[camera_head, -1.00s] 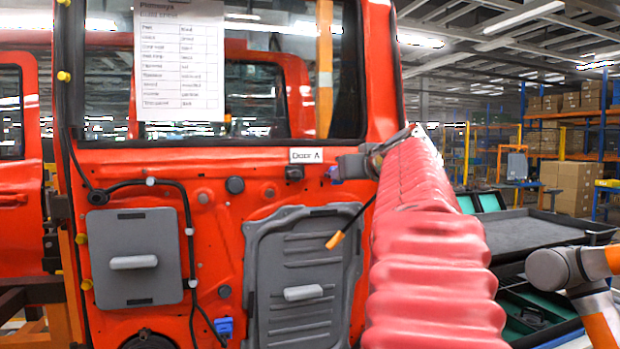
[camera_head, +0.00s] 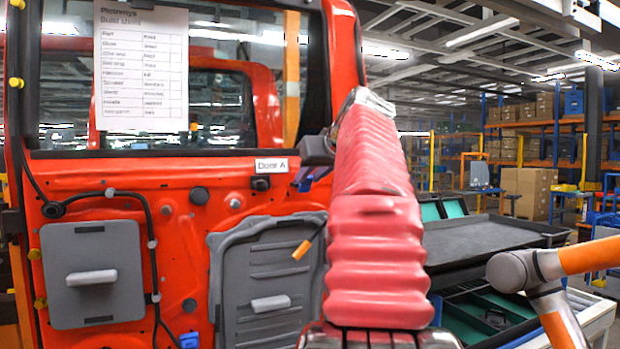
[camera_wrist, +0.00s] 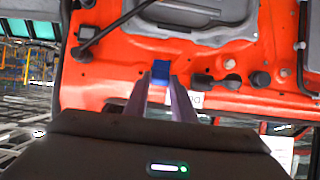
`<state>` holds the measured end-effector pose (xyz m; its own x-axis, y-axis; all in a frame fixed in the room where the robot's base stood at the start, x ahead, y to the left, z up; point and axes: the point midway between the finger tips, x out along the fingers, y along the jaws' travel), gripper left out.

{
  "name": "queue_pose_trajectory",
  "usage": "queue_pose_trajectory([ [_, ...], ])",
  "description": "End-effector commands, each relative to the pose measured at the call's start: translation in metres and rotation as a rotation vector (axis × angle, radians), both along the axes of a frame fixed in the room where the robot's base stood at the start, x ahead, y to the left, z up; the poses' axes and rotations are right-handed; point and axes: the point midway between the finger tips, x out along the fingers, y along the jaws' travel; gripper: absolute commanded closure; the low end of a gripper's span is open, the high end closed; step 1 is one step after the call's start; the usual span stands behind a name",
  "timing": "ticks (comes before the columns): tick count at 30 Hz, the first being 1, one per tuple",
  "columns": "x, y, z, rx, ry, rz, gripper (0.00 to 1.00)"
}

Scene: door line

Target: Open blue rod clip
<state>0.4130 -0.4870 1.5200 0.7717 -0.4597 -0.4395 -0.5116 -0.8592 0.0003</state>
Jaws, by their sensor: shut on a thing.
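The blue rod clip (camera_head: 304,184) sits on the red door panel, right of the "Door A" label (camera_head: 272,166). In the wrist view the blue clip (camera_wrist: 160,69) is between the tips of my two fingers. My gripper (camera_head: 312,172) is shut on it; in the wrist view my fingers (camera_wrist: 160,82) run straight to it. A black rod with an orange tip (camera_head: 303,249) hangs slanting below the clip in the head view. My red-sleeved arm hides the door's right edge. Whether the clip is open is too small to tell.
Grey panels with handles (camera_head: 92,275) and black cable are on the door. A paper sheet (camera_head: 141,68) hangs on the window. Right of my arm stand a dark tray bench (camera_head: 490,240) and an orange-and-grey robot arm (camera_head: 590,255).

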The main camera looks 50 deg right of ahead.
Motion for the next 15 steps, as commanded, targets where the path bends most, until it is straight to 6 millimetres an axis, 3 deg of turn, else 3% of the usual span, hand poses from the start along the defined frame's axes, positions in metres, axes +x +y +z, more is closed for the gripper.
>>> queue_pose_trajectory([
  [15, 0.0049, -0.0003, 0.0062, 0.041, 0.064, 0.005, 0.99],
])
